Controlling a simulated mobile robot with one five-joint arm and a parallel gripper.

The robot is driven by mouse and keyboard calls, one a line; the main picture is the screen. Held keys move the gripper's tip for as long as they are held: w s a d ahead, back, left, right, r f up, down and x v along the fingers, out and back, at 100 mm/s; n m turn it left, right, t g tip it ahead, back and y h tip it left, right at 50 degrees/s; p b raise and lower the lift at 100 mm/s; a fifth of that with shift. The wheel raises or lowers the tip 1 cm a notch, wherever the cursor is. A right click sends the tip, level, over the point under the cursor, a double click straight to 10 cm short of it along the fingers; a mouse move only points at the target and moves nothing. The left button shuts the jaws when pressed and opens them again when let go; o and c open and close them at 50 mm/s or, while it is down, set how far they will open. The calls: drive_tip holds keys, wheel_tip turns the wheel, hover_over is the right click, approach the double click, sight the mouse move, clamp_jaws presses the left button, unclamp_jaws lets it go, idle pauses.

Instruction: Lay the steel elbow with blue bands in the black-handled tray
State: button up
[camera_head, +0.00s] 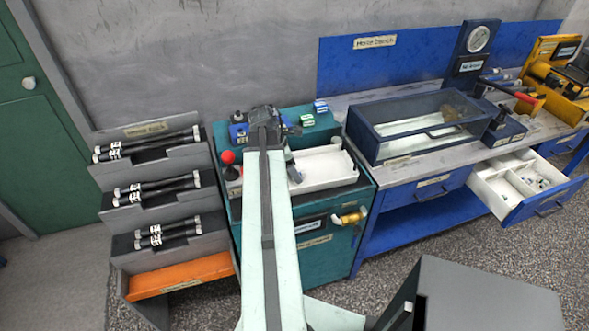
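My light-green arm reaches up from the bottom centre and ends in my dark gripper (270,120) over the teal cabinet. The arm hides part of the cabinet top, and I cannot tell whether the fingers are open or shut, or hold anything. A white tray (324,178) sits on the cabinet top, just right of the arm; a small dark part at its back edge may be a handle. A small greyish piece (294,172) shows between the arm and the tray's left end. I cannot make out a steel elbow with blue bands for certain.
A grey rack (185,245) of black hoses stands left of the teal cabinet (328,262). A red knob (228,157) stands on the cabinet top's left side. On the right, the blue bench carries a glass-topped tank (400,160); its open drawer (505,210) holds small parts.

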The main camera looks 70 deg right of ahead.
drive_tip(key=shift+r, duration=0.1)
drive_tip(key=shift+r+p, duration=0.25)
drive_tip(key=shift+p, duration=0.1)
drive_tip(key=p+v, duration=1)
drive_tip(key=v, duration=0.1)
drive_tip(key=shift+r+p, duration=0.3)
drive_tip(key=shift+p, duration=0.05)
